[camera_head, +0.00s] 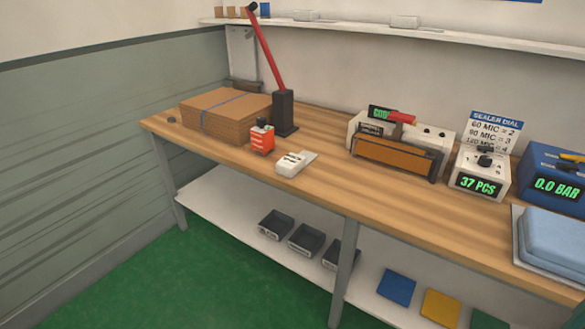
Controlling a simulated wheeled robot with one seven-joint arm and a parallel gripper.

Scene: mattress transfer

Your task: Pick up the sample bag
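No object in view is clearly marked as the sample bag. A small white item (291,164) with dark marks on top and a flat pale flap at its right lies near the front edge of the wooden bench (330,185); I cannot tell whether it is the bag. A light blue folded or cushion-like item (552,238) lies on a grey tray (519,245) at the right edge, partly cut off. My gripper is not in view.
A cardboard stack (225,113), red-orange box (262,138), red lever on a black post (284,112), sealer (398,150), counter (480,178) and blue pressure unit (550,178) stand on the bench. Dark bins (307,240) sit below. The green floor (230,275) in front is clear.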

